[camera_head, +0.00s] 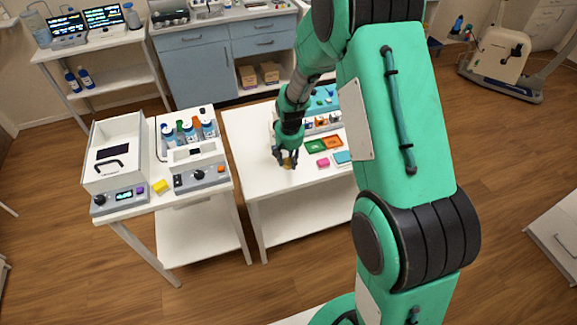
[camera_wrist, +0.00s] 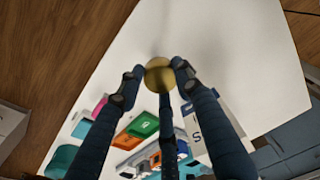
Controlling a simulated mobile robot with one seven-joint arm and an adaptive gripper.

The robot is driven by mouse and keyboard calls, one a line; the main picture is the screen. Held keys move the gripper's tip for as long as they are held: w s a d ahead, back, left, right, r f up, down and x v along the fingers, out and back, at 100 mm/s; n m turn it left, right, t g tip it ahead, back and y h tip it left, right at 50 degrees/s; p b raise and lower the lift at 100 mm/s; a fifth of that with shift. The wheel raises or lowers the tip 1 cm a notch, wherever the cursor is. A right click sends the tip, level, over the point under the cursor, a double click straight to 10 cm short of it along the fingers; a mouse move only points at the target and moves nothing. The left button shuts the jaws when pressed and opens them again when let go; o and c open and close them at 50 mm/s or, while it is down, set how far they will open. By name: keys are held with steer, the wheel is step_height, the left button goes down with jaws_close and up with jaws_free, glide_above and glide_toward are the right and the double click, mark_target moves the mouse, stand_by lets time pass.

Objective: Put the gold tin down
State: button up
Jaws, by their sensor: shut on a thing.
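The gold tin (camera_wrist: 159,76) is round and sits between my fingertips in the wrist view. My gripper (camera_head: 287,158) is shut on it, with fingers on both sides and a third finger below it in the picture. In the head view the gold tin (camera_head: 288,164) shows as a small patch under the fingers. It is over the left part of the white table (camera_head: 300,210), at or just above the top. I cannot tell whether its base touches.
Right of the tin lie a green tray (camera_head: 316,146), an orange tray (camera_head: 333,143), a pink block (camera_head: 323,162) and a teal piece (camera_head: 343,157). Bare white tabletop (camera_wrist: 220,50) surrounds the tin's far side. A second table with lab devices (camera_head: 120,155) stands left, across a narrow gap.

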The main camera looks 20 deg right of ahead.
mark_target(289, 162)
steer(key=shift+f, duration=0.1)
steer(key=shift+f+b, duration=0.5)
steer(key=shift+f, duration=1.2)
steer(key=shift+f, duration=0.15)
steer(key=o, duration=1)
steer(key=shift+o, duration=0.2)
steer(key=r+p, duration=0.1)
steer(key=r, duration=0.3)
steer(key=s+r, duration=0.1)
steer(key=r, duration=0.3)
steer(key=r+p, duration=0.1)
steer(key=r, duration=0.3)
steer(key=shift+s+a+r+p, duration=0.1)
steer(key=shift+s+r+p, duration=0.1)
steer(key=shift+p, duration=0.15)
